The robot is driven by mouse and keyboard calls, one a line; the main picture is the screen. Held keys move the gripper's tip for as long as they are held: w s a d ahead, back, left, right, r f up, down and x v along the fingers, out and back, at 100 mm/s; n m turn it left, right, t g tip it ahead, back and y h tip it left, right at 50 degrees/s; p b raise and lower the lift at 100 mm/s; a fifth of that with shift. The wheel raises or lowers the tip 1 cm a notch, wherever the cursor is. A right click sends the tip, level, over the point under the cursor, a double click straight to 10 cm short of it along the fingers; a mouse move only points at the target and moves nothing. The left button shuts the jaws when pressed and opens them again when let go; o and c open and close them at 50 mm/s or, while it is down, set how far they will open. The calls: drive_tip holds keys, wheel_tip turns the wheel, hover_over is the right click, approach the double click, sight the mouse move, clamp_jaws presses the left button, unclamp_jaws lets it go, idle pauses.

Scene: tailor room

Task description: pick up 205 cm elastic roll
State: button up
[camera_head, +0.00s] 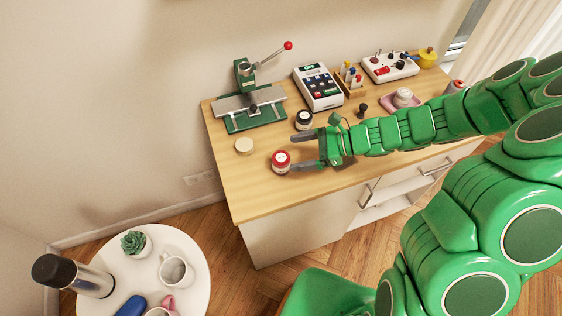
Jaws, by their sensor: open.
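Several small round items that could be rolls are on the wooden table; any length labels are too small to read, so I cannot tell which is the 205 cm elastic roll. A red-topped roll with a pale label (281,161) stands near the table's front left. A flat cream roll (244,146) lies left of it. A black-and-white roll (304,120) stands further back. My gripper (297,152) is open and empty, its fingers pointing left. The red-topped roll is just beyond the nearer fingertip; I cannot tell whether they touch.
On the wooden table (252,198), a green press (253,120), a label machine (317,87), a spool rack (349,78) and a pink dish (389,103) stand behind my arm. A white round table (195,255) with a flask (72,276) and mugs is lower left.

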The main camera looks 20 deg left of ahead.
sight(274, 161)
drive_tip(key=shift+w+a+f+m, duration=0.15)
drive_tip(key=shift+f+m, duration=0.1)
drive_tip(key=shift+f, duration=0.2)
drive_tip(key=shift+w+a+f+m, duration=0.1)
drive_tip(key=shift+f+m, duration=0.15)
drive_tip(key=shift+f, duration=0.2)
drive_tip(key=shift+x, duration=1.3)
drive_tip(key=x, duration=0.3)
drive_tip(key=shift+s+f, duration=0.25)
drive_tip(key=shift+s, duration=0.1)
drive_tip(key=shift+x, duration=0.85)
drive_tip(key=c, duration=1)
